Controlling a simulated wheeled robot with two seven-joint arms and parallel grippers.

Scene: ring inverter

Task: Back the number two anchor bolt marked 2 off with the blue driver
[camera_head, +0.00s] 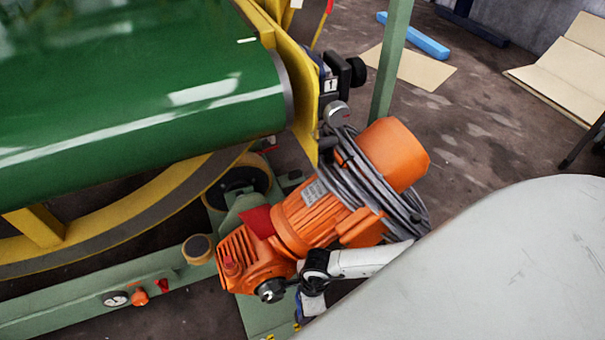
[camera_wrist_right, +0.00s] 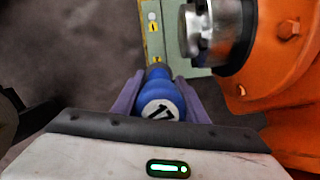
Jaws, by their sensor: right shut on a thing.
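My right gripper (camera_wrist_right: 159,82) is shut on the blue driver (camera_wrist_right: 157,76), which sits between the two purple fingers. The driver's end carries a white disc with a black mark like a 1 or 17. Beyond it lies the edge of a green base plate (camera_wrist_right: 176,58) with small yellow labels (camera_wrist_right: 154,22), too small to read. I cannot tell which one marks bolt 2, or whether the driver touches a bolt. In the head view the right gripper (camera_head: 312,288) is beside the orange gearmotor, above the plate, partly hidden. My left gripper is not in view.
The orange gearmotor (camera_head: 305,215) with coiled grey cable (camera_head: 375,190) stands close beside the right gripper; its metal shaft (camera_wrist_right: 205,30) is near the driver. A green drum (camera_head: 150,110) in a yellow ring fills the left. A green post (camera_head: 392,60) stands behind.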

